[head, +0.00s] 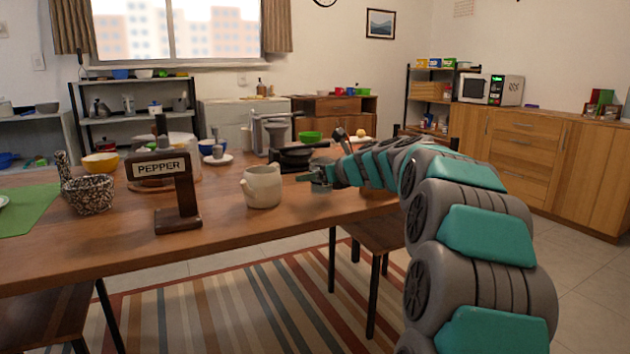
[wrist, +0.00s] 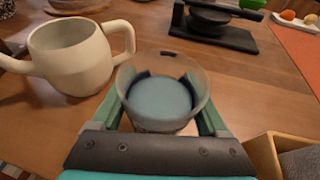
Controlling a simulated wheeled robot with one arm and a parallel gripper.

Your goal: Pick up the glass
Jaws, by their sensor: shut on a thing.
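The glass (wrist: 165,82) is a clear, short tumbler, seen in the wrist view between the two green fingers of my gripper (wrist: 165,112). The fingers are shut on its sides. The tabletop shows around the glass; I cannot tell whether its base touches the wood.
A dark stand (wrist: 212,30) is behind. A wooden box (wrist: 266,158) is close at right. The pepper dispenser (head: 176,190) stands further left.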

